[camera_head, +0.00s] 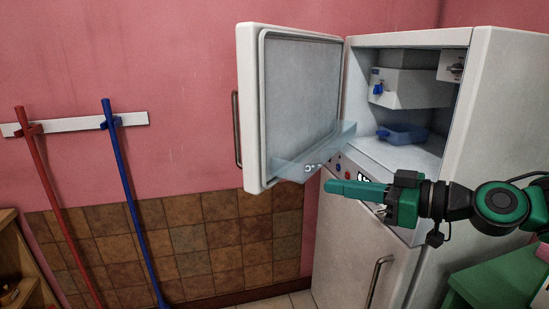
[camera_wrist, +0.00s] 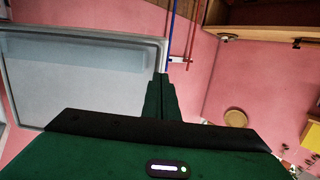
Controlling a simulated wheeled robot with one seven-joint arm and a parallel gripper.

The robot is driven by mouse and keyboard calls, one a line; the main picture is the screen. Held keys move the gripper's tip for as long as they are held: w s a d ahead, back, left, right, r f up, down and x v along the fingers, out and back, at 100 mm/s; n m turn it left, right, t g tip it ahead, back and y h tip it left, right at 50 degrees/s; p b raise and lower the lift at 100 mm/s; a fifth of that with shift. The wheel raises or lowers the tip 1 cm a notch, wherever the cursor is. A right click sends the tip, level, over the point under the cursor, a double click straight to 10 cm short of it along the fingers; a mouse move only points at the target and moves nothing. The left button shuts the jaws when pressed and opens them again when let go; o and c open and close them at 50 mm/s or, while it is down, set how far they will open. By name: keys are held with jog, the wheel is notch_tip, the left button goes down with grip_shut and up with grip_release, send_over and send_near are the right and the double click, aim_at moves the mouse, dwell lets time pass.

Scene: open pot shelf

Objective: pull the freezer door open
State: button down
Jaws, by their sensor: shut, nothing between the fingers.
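The freezer door (camera_head: 300,90) is the upper door of a white fridge and stands wide open, swung to the left. Its dark handle (camera_head: 236,128) is on the outer side at the door's left edge. The freezer compartment (camera_head: 400,150) is exposed, with a blue tray inside. My gripper (camera_head: 328,187) is shut and empty, pointing left in front of the fridge, just below and to the right of the door's lower edge. In the wrist view the fingers (camera_wrist: 161,85) are together, and the door's inner face (camera_wrist: 75,95) fills the left side.
The lower fridge door (camera_head: 350,245) is closed, with a vertical handle (camera_head: 378,280). A red pole (camera_head: 55,200) and a blue pole (camera_head: 133,200) hang on a wall rack at left. A green surface (camera_head: 500,280) is at lower right.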

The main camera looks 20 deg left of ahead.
notch_tip(320, 180, up, 3)
jog(key=a+y, duration=0.2)
send_near(259, 153)
jog(key=shift+n, duration=0.3)
jog(key=x, duration=0.6)
jog(key=shift+a, duration=0.2)
